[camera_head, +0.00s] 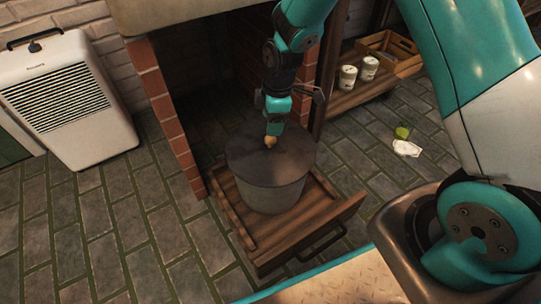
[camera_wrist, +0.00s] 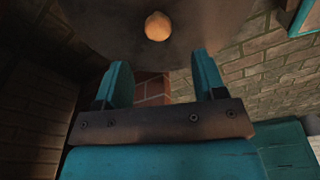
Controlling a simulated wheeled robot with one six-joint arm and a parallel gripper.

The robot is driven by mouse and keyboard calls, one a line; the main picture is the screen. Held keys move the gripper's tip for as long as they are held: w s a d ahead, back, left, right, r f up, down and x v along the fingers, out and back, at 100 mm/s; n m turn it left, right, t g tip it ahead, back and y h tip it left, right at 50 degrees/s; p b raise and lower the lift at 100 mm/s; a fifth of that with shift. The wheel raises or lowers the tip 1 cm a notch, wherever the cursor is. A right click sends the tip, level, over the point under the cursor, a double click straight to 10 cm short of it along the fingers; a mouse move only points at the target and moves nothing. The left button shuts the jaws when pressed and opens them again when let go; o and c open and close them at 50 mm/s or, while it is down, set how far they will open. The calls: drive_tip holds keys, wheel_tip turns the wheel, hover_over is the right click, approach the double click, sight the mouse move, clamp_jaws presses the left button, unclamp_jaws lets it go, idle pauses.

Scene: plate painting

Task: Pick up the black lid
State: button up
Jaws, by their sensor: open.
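The black lid (camera_head: 249,159) is a dark round disc with a small light wooden knob (camera_head: 270,141). It sits on a grey pot (camera_head: 270,196), which stands on a wooden tray with raised sides (camera_head: 250,225). My gripper (camera_head: 274,128) is above the lid, close to the knob. In the wrist view, the teal fingers (camera_wrist: 162,78) are spread apart, with the knob (camera_wrist: 158,26) beyond their tips and nothing between them. The lid's dark face (camera_wrist: 110,25) fills the top of that view. Whether a finger touches the knob cannot be told.
Brick pillars (camera_head: 172,120) flank the dark recess behind the pot. A white slatted unit (camera_head: 68,100) stands at the left. A low shelf (camera_head: 345,98) at the right bears two pale cans (camera_head: 348,77) and a wooden crate (camera_head: 397,62). A white item (camera_head: 406,148) lies on the tiled floor.

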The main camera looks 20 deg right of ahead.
sight(271, 139)
drive_tip(key=f, duration=0.1)
drive_tip(key=f+b, duration=0.1)
drive_tip(key=shift+a+f, duration=0.2)
drive_tip(key=shift+f, duration=0.15)
wheel_tip(271, 139, down, 5)
drive_tip(key=b, duration=0.4)
drive_tip(key=shift+w+f, duration=0.1)
drive_tip(key=shift+f, duration=0.05)
drive_tip(key=c, duration=1.1)
